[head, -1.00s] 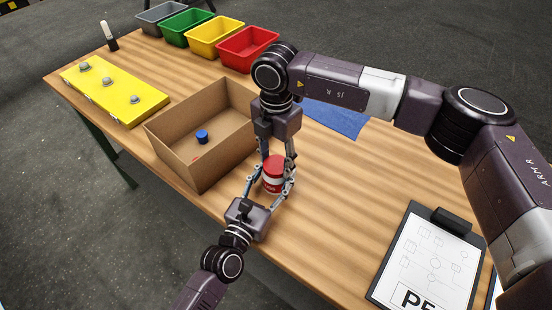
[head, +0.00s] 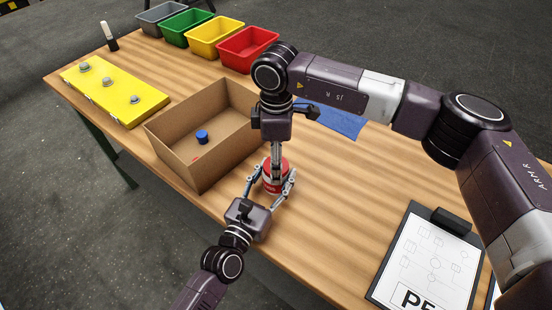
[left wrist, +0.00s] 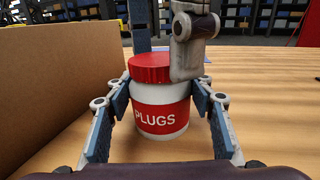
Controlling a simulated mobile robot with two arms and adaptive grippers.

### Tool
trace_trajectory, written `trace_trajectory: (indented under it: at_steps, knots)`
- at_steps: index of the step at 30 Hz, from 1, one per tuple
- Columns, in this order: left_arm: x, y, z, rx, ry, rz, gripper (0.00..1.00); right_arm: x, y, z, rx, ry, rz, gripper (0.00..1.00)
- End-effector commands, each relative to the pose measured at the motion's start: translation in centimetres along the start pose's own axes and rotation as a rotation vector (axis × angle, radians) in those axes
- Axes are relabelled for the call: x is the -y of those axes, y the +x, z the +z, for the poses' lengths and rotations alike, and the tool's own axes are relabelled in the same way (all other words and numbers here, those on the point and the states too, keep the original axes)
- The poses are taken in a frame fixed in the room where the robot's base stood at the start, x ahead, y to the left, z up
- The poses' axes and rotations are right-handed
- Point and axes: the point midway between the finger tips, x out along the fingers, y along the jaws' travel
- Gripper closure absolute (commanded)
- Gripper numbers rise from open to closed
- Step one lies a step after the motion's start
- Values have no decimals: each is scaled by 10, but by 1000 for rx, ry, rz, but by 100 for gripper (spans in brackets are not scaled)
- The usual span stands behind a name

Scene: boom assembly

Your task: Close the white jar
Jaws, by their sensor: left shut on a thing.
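The white jar (left wrist: 158,110) stands upright on the table, with a red label reading PLUGS. In the head view only part of the jar (head: 271,188) shows between the fingers. A red ribbed lid (left wrist: 150,66) sits on its top and looks level. My left gripper (head: 270,182) is shut on the jar body from the near side. My right gripper (head: 277,160) points straight down over the lid. In the left wrist view one of its fingers is in front of the lid at the right and one behind it. Whether they press on the lid is unclear.
An open cardboard box (head: 165,151) stands just left of the jar, with a blue cap (head: 202,136) inside. A blue mat (head: 340,122) lies behind, partly hidden by my right arm. A clipboard (head: 395,284) lies at the front right. The table between jar and clipboard is clear.

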Motion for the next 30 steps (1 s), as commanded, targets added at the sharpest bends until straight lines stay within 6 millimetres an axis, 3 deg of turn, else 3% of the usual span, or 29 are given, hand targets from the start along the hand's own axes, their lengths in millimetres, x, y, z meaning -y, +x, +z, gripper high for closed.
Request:
trace_trajectory:
  at_steps: [4, 8, 21, 30]
  knots:
    - [0, 0, -1, -1, 0, 0, 100, 0, -2, 0, 0, -1, 0, 34]
    - [0, 0, 0, -1, 0, 0, 100, 0, -16, 0, -1, -1, 1, 34]
    - [0, 0, 0, -1, 0, 0, 100, 0, -103, 0, -1, 0, 1, 34]
    - [0, 0, 0, 0, 0, 0, 100, 0, -120, 0, 0, 0, 0, 34]
